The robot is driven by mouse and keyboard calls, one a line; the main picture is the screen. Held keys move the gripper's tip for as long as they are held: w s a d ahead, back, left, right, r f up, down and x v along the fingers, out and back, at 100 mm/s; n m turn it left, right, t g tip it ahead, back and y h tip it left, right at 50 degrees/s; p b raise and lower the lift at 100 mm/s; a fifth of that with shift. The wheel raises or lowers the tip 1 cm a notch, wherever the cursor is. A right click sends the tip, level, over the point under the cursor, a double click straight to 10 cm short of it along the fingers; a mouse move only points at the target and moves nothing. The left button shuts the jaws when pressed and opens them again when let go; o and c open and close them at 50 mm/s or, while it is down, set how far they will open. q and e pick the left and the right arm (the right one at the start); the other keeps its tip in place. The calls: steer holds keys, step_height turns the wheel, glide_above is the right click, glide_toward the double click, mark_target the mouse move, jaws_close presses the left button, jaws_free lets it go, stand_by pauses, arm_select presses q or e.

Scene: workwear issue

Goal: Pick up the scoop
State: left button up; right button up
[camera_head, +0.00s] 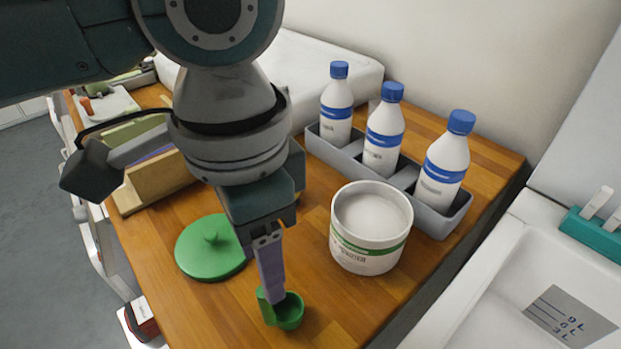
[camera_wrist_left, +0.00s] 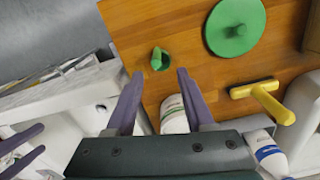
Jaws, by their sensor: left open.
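The scoop (camera_head: 291,312) is a small green cup with a short upright handle, standing on the wooden table near its front edge. It also shows in the left wrist view (camera_wrist_left: 160,60), just beyond the fingertips. My left gripper (camera_head: 273,297) points down at the scoop, its lavender fingers partly overlapping it in the head view. In the wrist view the fingers (camera_wrist_left: 160,75) are spread wide with nothing between them but table and tub. Two lavender fingers at the wrist view's lower left edge look like my right gripper (camera_wrist_left: 42,139), cut off by the frame.
A white tub (camera_head: 371,228) of white contents stands right of my gripper. A green lid (camera_head: 211,248) lies to the left. A grey rack (camera_head: 459,219) holds three blue-capped bottles behind. A yellow-handled tool (camera_wrist_left: 265,93) lies on the table in the wrist view.

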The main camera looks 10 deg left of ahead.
mark_target(266, 302)
arm_select(q)
steer(key=shift+s+d+f, duration=0.1)
steer(key=shift+s+f, duration=0.1)
steer(key=shift+f, duration=0.8)
steer(key=f, duration=0.5)
steer(key=shift+s+f, duration=0.2)
jaws_close()
